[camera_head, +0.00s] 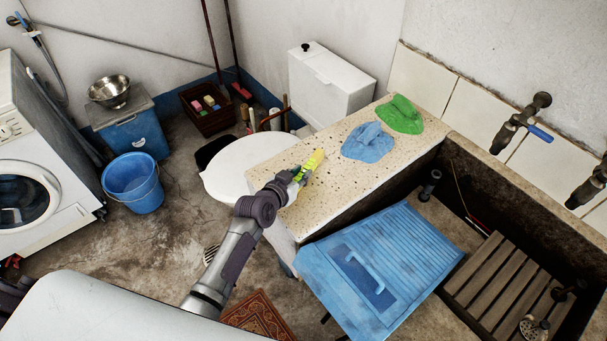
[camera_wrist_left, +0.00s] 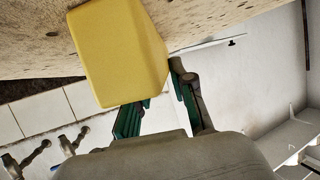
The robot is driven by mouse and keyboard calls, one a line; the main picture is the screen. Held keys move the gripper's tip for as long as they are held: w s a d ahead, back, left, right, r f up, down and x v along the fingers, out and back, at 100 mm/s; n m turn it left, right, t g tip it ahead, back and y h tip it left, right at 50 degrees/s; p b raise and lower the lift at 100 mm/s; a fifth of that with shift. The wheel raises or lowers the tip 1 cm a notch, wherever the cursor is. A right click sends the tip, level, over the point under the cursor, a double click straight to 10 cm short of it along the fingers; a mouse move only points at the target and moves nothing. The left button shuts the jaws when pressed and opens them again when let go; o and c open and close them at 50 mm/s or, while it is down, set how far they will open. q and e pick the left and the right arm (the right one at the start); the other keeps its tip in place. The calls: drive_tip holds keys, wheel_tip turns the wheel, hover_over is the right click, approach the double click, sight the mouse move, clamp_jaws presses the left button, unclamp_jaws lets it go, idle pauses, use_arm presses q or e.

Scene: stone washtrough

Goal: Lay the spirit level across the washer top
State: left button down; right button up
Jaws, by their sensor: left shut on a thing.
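My left gripper (camera_head: 299,175) is over the near left part of the speckled stone counter, shut on a yellow bar that I take for the spirit level (camera_head: 314,161). In the left wrist view the level (camera_wrist_left: 115,50) shows as a large yellow block, close up, between the green-padded fingers (camera_wrist_left: 160,105). Whether it touches the stone, I cannot tell. The white washer (camera_head: 40,150) stands at the far left of the head view, with its round door facing the room. Its top is mostly cut off by the picture edge. My right gripper is not in view.
A blue cloth (camera_head: 368,142) and a green cloth (camera_head: 404,115) lie on the stone counter (camera_head: 290,215). A blue washboard (camera_head: 410,245) leans over the trough. A blue bucket (camera_head: 133,183) and a blue bin with a metal bowl (camera_head: 110,91) stand near the washer.

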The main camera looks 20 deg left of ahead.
use_arm(q)
wheel_tip(320, 180, up, 4)
drive_tip(key=shift+r, duration=0.15)
drive_tip(key=s+d+r, duration=0.7)
drive_tip(key=s+d, duration=0.1)
drive_tip(key=s, duration=0.1)
drive_tip(key=s+a+r+n+y, duration=0.3)
drive_tip(key=s+a+r, duration=0.3)
drive_tip(key=a+r, duration=0.3)
drive_tip(key=shift+a+r+y, duration=0.2)
drive_tip(key=shift+a+y, duration=0.1)
drive_tip(key=shift+a, duration=0.9)
